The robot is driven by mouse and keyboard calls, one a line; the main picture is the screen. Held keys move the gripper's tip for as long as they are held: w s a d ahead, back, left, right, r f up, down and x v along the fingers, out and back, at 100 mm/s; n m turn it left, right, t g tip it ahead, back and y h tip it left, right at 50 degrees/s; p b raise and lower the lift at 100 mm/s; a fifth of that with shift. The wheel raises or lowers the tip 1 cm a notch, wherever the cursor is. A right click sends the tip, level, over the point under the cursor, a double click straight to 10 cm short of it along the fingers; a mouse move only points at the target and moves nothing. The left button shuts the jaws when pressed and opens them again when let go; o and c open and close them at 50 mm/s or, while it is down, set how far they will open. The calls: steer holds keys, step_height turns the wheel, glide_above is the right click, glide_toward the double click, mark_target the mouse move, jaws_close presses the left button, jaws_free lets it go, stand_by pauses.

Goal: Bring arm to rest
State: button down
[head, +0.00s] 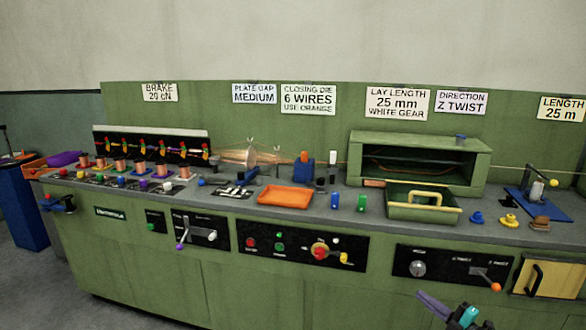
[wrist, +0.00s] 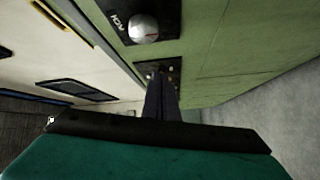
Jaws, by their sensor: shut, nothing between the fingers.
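My gripper (head: 424,296) shows at the bottom of the head view, right of centre, in front of the green bench's (head: 330,268) lower panels. Its dark fingers point up and left, with a green part of my wrist behind them. In the wrist view my gripper (wrist: 161,80) has its two dark fingers together, with nothing between them. A round silver knob (wrist: 143,28) on a black panel lies beyond the fingertips in that view. How far the fingers are from the bench front I cannot tell.
The bench top carries an orange tray (head: 286,197), a green bin with a yellow handle (head: 424,213) and several spools at the left. A lever with an orange knob (head: 495,287) and a yellow door (head: 545,278) are on the bench front. Grey floor (head: 50,290) shows at lower left.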

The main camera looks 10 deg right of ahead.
steer(key=w+a+f+m+p, duration=0.2)
steer(key=w+a, duration=0.2)
steer(key=a, duration=0.6)
steer(key=w+a+f+m+p, duration=0.1)
steer(key=w+a+f, duration=0.1)
steer(key=w+a, duration=0.5)
steer(key=s+a+f+m+g+h+p, duration=0.25)
steer(key=a+f+m+h, duration=0.4)
steer(key=a+f, duration=0.5)
steer(key=s+a+f+m+g+h+p, duration=0.1)
steer(key=s+a+f+m+g, duration=0.15)
steer(key=s+f+g, duration=0.5)
steer(key=s+a+f+m+g+h+p, duration=0.15)
steer(key=s+f+m, duration=0.25)
steer(key=s+f, duration=0.75)
steer(key=s+a+r+m+g, duration=0.1)
steer(key=s+g, duration=0.4)
steer(key=s, duration=0.7)
steer(key=s+a+r+m+g+y, duration=0.1)
steer(key=s+g, duration=0.4)
steer(key=s, duration=0.7)
steer(key=shift+a+r+m+g, duration=0.35)
steer(key=shift+a+r+m, duration=0.25)
steer(key=shift+r+m, duration=0.2)
